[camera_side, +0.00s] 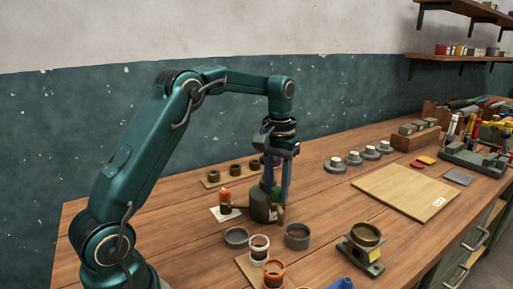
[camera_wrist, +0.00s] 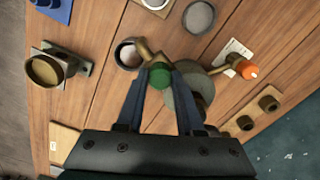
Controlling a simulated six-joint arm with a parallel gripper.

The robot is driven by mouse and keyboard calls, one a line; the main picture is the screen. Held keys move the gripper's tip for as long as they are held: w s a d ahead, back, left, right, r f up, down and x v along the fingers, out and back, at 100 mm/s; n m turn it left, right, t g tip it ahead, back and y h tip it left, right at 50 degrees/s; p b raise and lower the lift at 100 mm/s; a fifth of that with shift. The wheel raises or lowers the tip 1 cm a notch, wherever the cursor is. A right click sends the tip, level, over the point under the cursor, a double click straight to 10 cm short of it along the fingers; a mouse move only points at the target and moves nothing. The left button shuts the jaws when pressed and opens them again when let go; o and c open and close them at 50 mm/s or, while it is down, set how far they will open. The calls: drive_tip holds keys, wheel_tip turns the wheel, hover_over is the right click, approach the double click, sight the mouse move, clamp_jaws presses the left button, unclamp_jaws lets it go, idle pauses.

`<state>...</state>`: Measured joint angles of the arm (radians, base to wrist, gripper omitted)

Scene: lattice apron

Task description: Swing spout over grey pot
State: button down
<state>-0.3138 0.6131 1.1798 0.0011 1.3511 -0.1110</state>
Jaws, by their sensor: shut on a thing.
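A squat olive-grey dispenser (camera_side: 261,206) stands on the bench, with a brass-coloured spout (camera_wrist: 148,50) and a green knob (camera_wrist: 160,77). My gripper (camera_side: 276,193) is shut on the green knob from above; the knob shows between its fingers in the wrist view. A side arm with an orange knob (camera_wrist: 248,70) sticks out on the opposite side. Another, lighter grey pot (camera_side: 236,237) stands apart from the spout.
A white-rimmed pot (camera_side: 260,245) and an orange-rimmed pot (camera_side: 273,272) stand on a board at the front. A bracket with a brown cup (camera_side: 366,237) stands to the right. Small brown cups (camera_side: 236,169) line up behind. A pale board (camera_side: 405,192) lies at right.

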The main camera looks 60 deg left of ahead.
drive_tip(key=shift+w+d+r+n, duration=0.1)
drive_tip(key=shift+w+d+n, duration=0.1)
drive_tip(key=shift+w+n, duration=0.75)
drive_tip(key=shift+w+d+n, duration=0.15)
drive_tip(key=shift+w+n, duration=0.55)
drive_tip(key=shift+n, duration=0.45)
drive_tip(key=shift+w, duration=0.15)
drive_tip(key=c, duration=0.5)
unclamp_jaws()
drive_tip(key=shift+r, duration=0.1)
drive_tip(key=s+a+r, duration=0.2)
drive_tip(key=a+r, duration=0.1)
drive_tip(key=s+a+r, duration=0.3)
drive_tip(key=r, duration=0.1)
drive_tip(key=s+a+r, duration=0.2)
drive_tip(key=a+r, duration=0.1)
drive_tip(key=shift+s+r, duration=0.35)
drive_tip(key=shift+s, duration=0.05)
